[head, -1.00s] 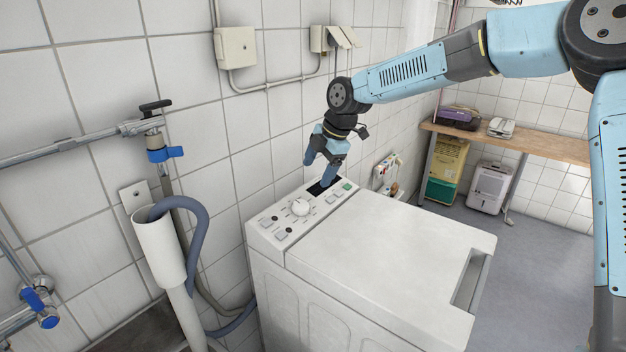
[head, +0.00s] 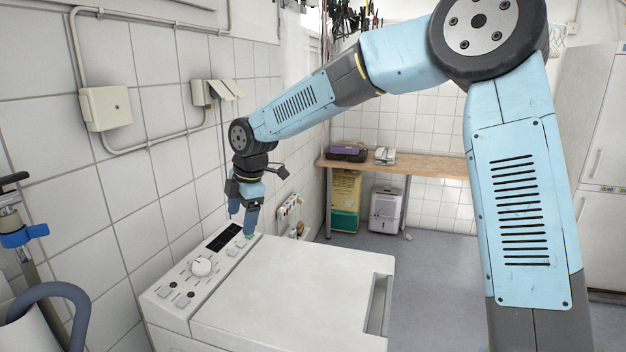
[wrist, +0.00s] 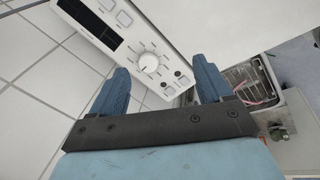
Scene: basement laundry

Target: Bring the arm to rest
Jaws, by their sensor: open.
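My gripper (head: 243,217) hangs from my raised, bent arm at the far end of the washing machine's control panel (head: 178,272). Its two blue fingers point down and are apart, with nothing between them. In the head view one fingertip overlaps the panel's far end near a green button; I cannot tell whether it touches. In the wrist view the open gripper (wrist: 163,85) shows both fingers, with the panel's white knob (wrist: 148,62) and dark display (wrist: 85,22) beyond them.
The washing machine's flat white lid (head: 290,290) is bare. A tiled wall (head: 140,180) runs close on the left, with a junction box (head: 106,108). A wooden shelf (head: 420,168) stands at the back, above a dehumidifier (head: 387,210). Grey floor (head: 435,265) is open.

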